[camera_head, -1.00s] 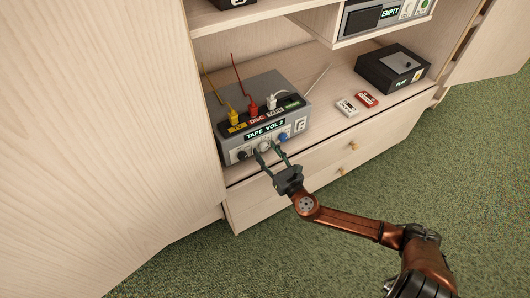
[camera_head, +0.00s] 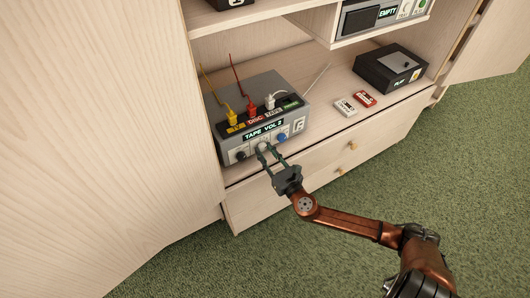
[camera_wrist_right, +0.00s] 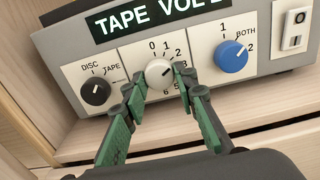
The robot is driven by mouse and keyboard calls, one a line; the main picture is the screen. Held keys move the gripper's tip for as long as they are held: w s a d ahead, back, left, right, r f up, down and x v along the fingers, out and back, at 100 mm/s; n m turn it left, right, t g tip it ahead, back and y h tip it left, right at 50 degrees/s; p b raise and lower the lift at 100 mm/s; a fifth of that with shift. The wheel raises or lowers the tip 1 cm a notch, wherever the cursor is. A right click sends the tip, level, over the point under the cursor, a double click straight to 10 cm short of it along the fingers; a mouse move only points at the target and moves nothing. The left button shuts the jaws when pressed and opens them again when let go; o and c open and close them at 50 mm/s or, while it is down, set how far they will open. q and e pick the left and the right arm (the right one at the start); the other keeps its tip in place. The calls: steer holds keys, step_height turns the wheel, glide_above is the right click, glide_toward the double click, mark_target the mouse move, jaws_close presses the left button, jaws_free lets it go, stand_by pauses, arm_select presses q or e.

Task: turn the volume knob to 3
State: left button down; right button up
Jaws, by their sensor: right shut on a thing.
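The grey amplifier box (camera_head: 252,92) stands on the cabinet's lower shelf, its display (camera_head: 263,129) reading "TAPE VOL 2". The small white volume knob (camera_wrist_right: 158,73) is the middle one on the front panel, ringed by printed numbers, some hidden by the fingers. Its pointer tilts toward the upper right, near the 2. My right gripper (camera_head: 267,150) is at the panel, shut on the knob with one green finger on each side, as the right wrist view (camera_wrist_right: 162,83) shows. My left gripper is not in view.
A black selector knob (camera_wrist_right: 96,91) is left of the volume knob and a blue knob (camera_wrist_right: 231,56) right of it, both close to the fingers. Yellow (camera_head: 233,118), red and white plugs stand on top. Cassettes (camera_head: 346,106) and a black tape deck (camera_head: 392,69) are at right.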

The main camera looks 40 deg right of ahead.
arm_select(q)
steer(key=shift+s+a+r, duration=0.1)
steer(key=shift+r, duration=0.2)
arm_select(e)
steer(key=shift+a+m, duration=0.1)
steer(key=shift+m, duration=0.3)
steer(key=shift+r+m+p, duration=0.1)
steer(key=shift+m+p, duration=0.2)
steer(key=shift+m, duration=0.4)
steer(key=m, duration=0.2)
steer(key=shift+w+m, duration=0.1)
steer(key=shift+m, duration=0.2)
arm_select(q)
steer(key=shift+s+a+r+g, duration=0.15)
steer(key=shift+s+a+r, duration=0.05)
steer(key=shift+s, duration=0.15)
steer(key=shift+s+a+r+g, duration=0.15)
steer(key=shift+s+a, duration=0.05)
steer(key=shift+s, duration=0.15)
arm_select(e)
steer(key=shift+m, duration=0.3)
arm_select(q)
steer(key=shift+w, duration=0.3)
